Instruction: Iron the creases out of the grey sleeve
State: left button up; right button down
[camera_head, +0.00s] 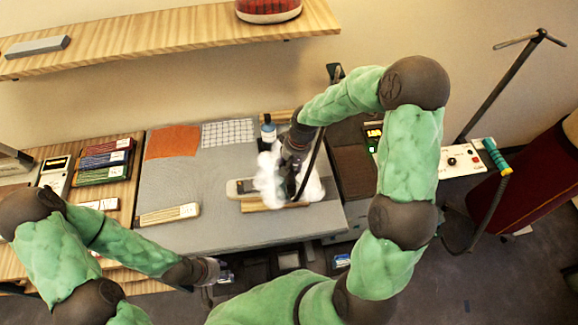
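A pale grey strip that looks like the sleeve (237,188) lies on a narrow wooden board on the grey table top (215,218); its right part is hidden by white steam (268,178) and my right arm. My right gripper (291,172) points down into the steam, apparently closed around a dark iron (290,187) with a black hose. The iron's sole is hidden, so I cannot tell whether it touches the cloth. My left gripper (218,271) is low at the table's front edge, apart from the sleeve; its finger opening is unclear.
An orange cloth (172,142), a checked cloth (228,133) and a small bottle (268,131) are at the back. A pale labelled bar (168,214) lies left of the sleeve. A control box (462,160) stands right. A wooden shelf (150,35) overhangs behind. The front middle of the table is clear.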

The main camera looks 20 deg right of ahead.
jog(key=shift+w+r, duration=0.1)
jog(key=shift+r, duration=0.95)
jog(key=shift+a+r+p, duration=0.2)
jog(key=shift+r+p, duration=0.15)
jog(key=shift+p, duration=0.1)
jog(key=shift+d+r+p, duration=0.15)
jog(key=shift+r+p, duration=0.2)
jog(key=shift+r, duration=0.2)
jog(key=shift+r+p, duration=1.35)
jog(key=shift+r, duration=0.8)
